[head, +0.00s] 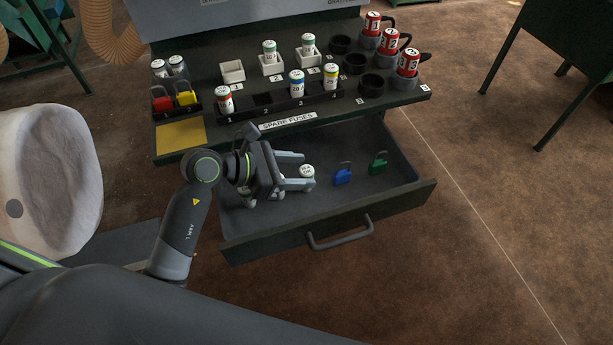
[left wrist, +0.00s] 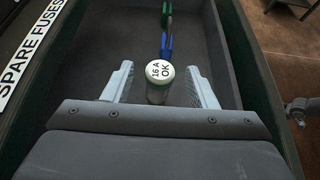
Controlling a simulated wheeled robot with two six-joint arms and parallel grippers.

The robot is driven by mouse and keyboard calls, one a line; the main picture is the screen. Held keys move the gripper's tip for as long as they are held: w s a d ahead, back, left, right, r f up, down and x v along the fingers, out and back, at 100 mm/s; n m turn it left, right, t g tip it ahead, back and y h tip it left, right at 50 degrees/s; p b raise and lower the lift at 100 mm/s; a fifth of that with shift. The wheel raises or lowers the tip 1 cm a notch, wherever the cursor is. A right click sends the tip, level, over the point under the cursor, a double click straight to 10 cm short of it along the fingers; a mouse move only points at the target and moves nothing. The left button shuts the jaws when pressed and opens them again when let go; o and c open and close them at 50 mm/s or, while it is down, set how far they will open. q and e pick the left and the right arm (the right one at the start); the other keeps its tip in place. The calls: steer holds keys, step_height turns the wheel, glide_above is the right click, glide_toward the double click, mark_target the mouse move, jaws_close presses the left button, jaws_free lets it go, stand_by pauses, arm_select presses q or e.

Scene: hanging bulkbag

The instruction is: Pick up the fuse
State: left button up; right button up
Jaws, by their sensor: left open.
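A fuse (head: 307,172) with a white cap stands upright in the open drawer. In the left wrist view the fuse stands between the two fingertips (left wrist: 160,84), with a gap to each finger. The lower part of the fuse is partly hidden by the gripper body. My right gripper is not in view.
The drawer (head: 400,200) also holds a blue padlock (head: 342,175) and a green padlock (head: 378,163) beyond the fuse.

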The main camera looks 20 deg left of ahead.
arm_select(q)
steer(key=c, duration=1.1)
